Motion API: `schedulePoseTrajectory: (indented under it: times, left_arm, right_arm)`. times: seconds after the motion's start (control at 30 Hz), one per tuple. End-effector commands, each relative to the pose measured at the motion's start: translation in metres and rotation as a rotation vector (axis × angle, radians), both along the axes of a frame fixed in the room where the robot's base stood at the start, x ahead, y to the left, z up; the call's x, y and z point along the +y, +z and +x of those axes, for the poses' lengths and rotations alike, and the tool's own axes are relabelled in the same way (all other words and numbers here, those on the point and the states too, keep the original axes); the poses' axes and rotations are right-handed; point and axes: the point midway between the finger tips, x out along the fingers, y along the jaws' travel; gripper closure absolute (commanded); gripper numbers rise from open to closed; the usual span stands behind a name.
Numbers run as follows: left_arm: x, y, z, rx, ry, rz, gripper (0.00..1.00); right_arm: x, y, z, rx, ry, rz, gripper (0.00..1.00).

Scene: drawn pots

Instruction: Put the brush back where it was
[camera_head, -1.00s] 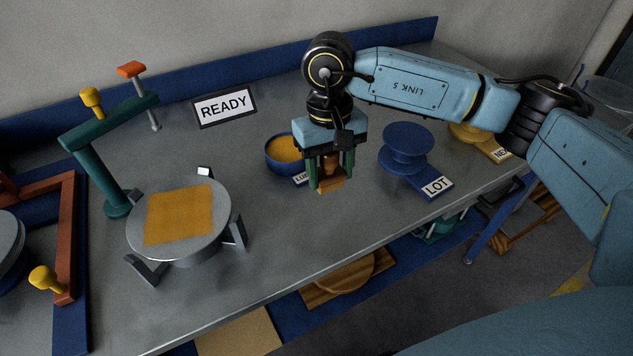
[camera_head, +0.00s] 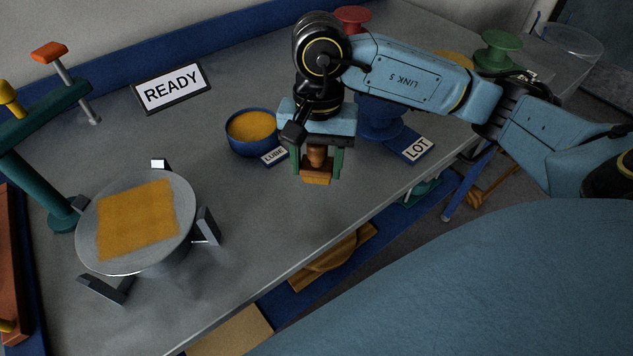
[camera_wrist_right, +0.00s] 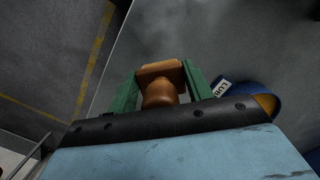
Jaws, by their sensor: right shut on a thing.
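The brush has a brown rounded handle and an orange-brown block head (camera_head: 317,176). My right gripper (camera_head: 318,163) is shut on its handle and holds it above the grey table, just right of the blue LUBE pot (camera_head: 234,142). In the right wrist view the brush (camera_wrist_right: 160,88) sits between the green fingers of the gripper (camera_wrist_right: 160,92), with the LUBE pot (camera_wrist_right: 263,87) to the right. A round grey plate (camera_head: 187,235) bears a flat orange-yellow square patch (camera_head: 137,218). My left gripper is not in view.
A blue spool (camera_head: 378,128) with a LOT label (camera_head: 416,147) stands partly behind my right arm. Green (camera_head: 499,52) and red (camera_head: 351,17) spools stand farther back. A teal post (camera_head: 35,185) rises at left. A READY sign (camera_head: 171,87) stands at the back. Table is clear between plate and brush.

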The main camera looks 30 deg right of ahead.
Motion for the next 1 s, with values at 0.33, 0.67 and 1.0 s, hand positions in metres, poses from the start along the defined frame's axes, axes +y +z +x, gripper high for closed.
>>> schedulePoseTrajectory:
  times: [0.33, 0.67, 1.0]
  left_arm:
    - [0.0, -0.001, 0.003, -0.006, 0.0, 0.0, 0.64]
    - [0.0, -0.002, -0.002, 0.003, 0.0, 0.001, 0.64]
    - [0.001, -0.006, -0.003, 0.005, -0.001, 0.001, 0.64]
  right_arm:
    - [0.0, -0.037, 0.0, 0.001, 0.001, 0.0, 0.71]
    - [0.0, -0.059, 0.001, -0.003, 0.003, 0.0, 0.71]
    - [0.0, -0.062, 0.0, -0.002, 0.003, 0.0, 0.39]
